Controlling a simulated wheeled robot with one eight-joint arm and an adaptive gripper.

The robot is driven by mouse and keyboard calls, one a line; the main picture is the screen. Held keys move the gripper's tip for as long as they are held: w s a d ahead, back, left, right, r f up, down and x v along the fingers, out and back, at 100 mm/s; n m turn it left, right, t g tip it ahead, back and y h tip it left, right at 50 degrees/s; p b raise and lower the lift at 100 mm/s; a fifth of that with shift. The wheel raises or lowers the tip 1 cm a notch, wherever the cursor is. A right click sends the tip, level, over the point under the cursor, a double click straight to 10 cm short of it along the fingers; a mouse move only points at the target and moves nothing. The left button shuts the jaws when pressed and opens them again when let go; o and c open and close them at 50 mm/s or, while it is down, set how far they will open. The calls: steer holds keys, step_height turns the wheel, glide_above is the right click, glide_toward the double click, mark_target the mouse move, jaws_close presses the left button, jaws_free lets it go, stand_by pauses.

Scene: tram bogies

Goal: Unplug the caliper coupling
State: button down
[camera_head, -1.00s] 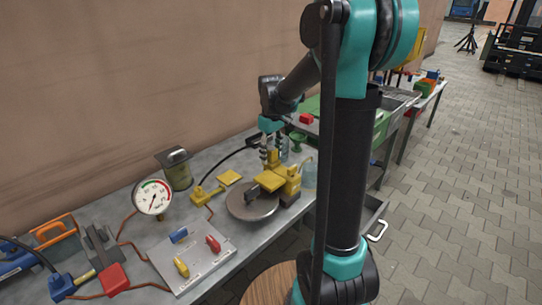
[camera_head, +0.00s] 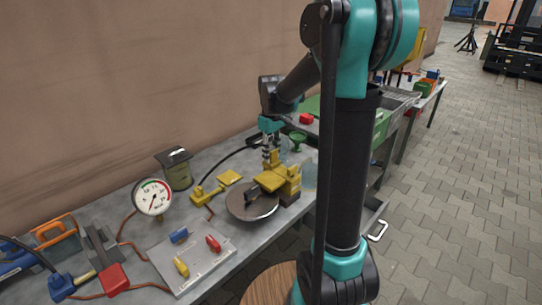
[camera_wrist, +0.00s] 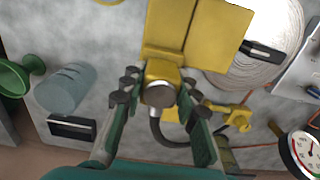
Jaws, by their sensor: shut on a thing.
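The yellow caliper (camera_head: 278,180) stands at the edge of a round metal disc (camera_head: 252,207) on the grey bench. In the wrist view the caliper (camera_wrist: 190,32) fills the top middle. The coupling (camera_wrist: 160,93), a short round piece with a metallic end, sits against the caliper's lower side, and a black hose (camera_wrist: 158,134) runs from it. My gripper (camera_wrist: 157,99) has its segmented fingers closed on the coupling from both sides. In the head view my gripper (camera_head: 270,146) is just behind the caliper, and the coupling is largely hidden there.
A dial gauge (camera_head: 153,197) and a dark green canister (camera_head: 177,169) stand to the left. A yellow valve-like fitting (camera_head: 207,193) lies between gauge and disc. A plate with blue, red and yellow handles (camera_head: 193,262) lies in front. A clear blue-grey cup (camera_wrist: 66,88) and a green funnel (camera_wrist: 18,77) are close by.

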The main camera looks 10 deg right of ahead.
mark_target(271, 148)
steer(key=shift+r, duration=0.15)
steer(key=shift+r, duration=2.85)
